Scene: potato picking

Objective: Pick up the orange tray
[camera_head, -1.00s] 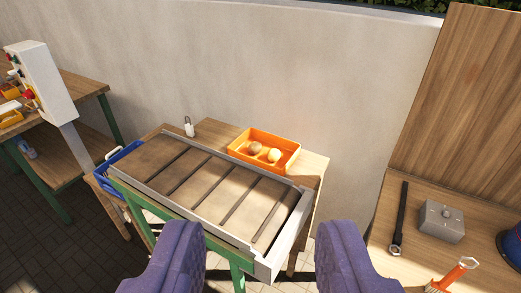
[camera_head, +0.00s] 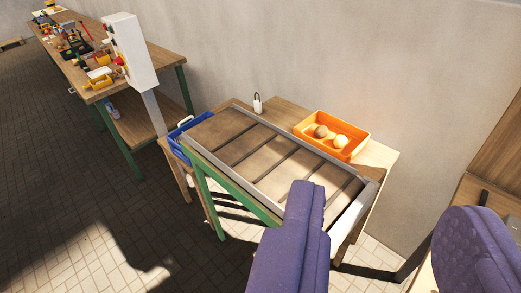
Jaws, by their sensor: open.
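The orange tray (camera_head: 352,154) stands on the small wooden table, behind the right end of the conveyor. It holds two potatoes, a brown one (camera_head: 321,131) and a paler one (camera_head: 341,142). My gripper (camera_head: 385,225) shows as two purple padded fingers at the lower right. They are wide apart with nothing between them. The tray lies beyond the fingers and apart from them. The tray's near lower side is partly hidden by the conveyor edge.
The conveyor (camera_head: 236,139) with a grey frame and green legs stands between my gripper and the tray. A blue crate (camera_head: 178,137) is at its left end. A padlock-like object (camera_head: 258,103) stands on the wooden table (camera_head: 379,156). A control box (camera_head: 131,53) and a workbench (camera_head: 152,85) are left.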

